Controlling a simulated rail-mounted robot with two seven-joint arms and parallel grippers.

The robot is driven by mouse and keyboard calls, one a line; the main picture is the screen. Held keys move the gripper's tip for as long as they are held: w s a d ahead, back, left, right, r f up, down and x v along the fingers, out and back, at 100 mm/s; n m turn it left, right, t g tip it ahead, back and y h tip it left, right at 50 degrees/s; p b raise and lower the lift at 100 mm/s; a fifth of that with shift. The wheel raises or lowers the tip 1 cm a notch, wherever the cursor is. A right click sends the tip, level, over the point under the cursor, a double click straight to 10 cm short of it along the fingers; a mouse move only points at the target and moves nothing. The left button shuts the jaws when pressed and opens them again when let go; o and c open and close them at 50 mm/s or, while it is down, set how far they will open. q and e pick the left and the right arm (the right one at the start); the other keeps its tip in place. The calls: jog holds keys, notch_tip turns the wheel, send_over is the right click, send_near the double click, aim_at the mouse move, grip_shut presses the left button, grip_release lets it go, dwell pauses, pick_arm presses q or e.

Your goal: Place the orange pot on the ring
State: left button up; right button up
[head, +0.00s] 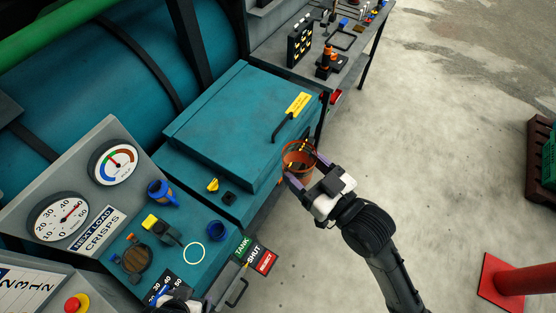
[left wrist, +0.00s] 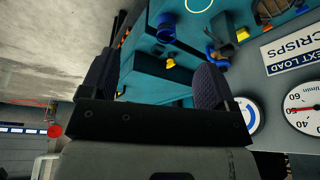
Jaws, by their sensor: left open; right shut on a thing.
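The orange pot (head: 298,160) is in the head view, off the right side of the teal machine, with its open rim facing up. My right gripper (head: 302,164) is shut on it, with fingers at the pot's sides; they hide part of it. The pale ring (head: 193,253) is a thin circle on the teal control panel, left of and below the pot in the picture, with nothing on it. It also shows at the top edge of the left wrist view (left wrist: 197,4). My left gripper (left wrist: 155,80) is open and empty; it shows only partly at the head view's bottom edge (head: 168,297).
Around the ring are a blue cup-like ring (head: 217,231), a yellow-topped device (head: 160,228) and a blue jug (head: 161,192). The TANK, SHUT and REJECT labels (head: 254,254) sit right of it. A lidded teal box (head: 235,120) stands behind. Open floor lies to the right.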

pick_arm(q)
jog(key=w+r+t, duration=0.5)
jog(key=w+r, duration=0.7)
jog(key=w, duration=0.4)
jog(key=w+d+r+m+t+h, duration=0.25)
jog(key=w+r, duration=0.25)
jog(key=r, duration=0.5)
jog(key=w+d+r+m+t+h, duration=0.15)
jog(key=w+d+r, duration=0.25)
jog(key=r, duration=0.5)
jog(key=d+r+m+h, duration=0.2)
jog(key=d+r, duration=0.2)
jog(key=m+g+h, duration=0.4)
jog(key=g+h, duration=0.1)
send_near(312, 151)
jog(key=w+v, duration=0.1)
jog(key=v, duration=0.2)
jog(key=shift+g, duration=0.3)
jog(key=x, duration=1.1)
jog(key=shift+s+d+r, duration=0.1)
jog(key=shift+s+d, duration=0.05)
jog(key=shift+s, duration=0.05)
